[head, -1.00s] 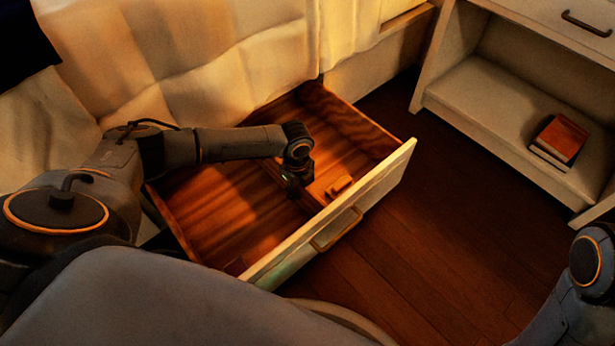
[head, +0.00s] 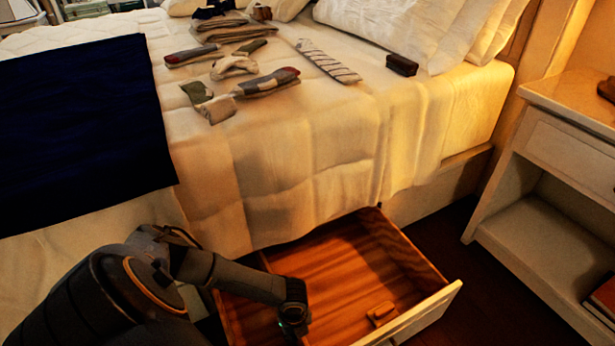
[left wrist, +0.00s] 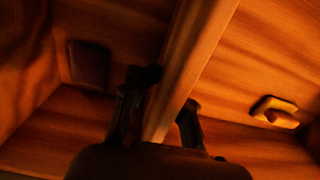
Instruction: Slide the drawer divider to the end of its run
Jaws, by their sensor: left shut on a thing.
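The drawer (head: 431,306) stands open under the bed, with a wooden floor and a pale front. The divider is a long wooden strip; in the left wrist view the divider (left wrist: 190,65) runs from the top down between my fingers. My left gripper (head: 293,324) is low inside the drawer, towards its left part; in the left wrist view the gripper (left wrist: 162,108) is shut on the divider, one finger each side. In the head view my arm hides most of the divider. My right gripper is out of view.
A small wooden block (head: 381,314) lies right of the divider, near the drawer front. A dark flat piece (left wrist: 88,64) shows on the divider's left side. The bed (head: 300,150) holds folded clothes. A nightstand (head: 560,150) stands at the right, with bare floor between.

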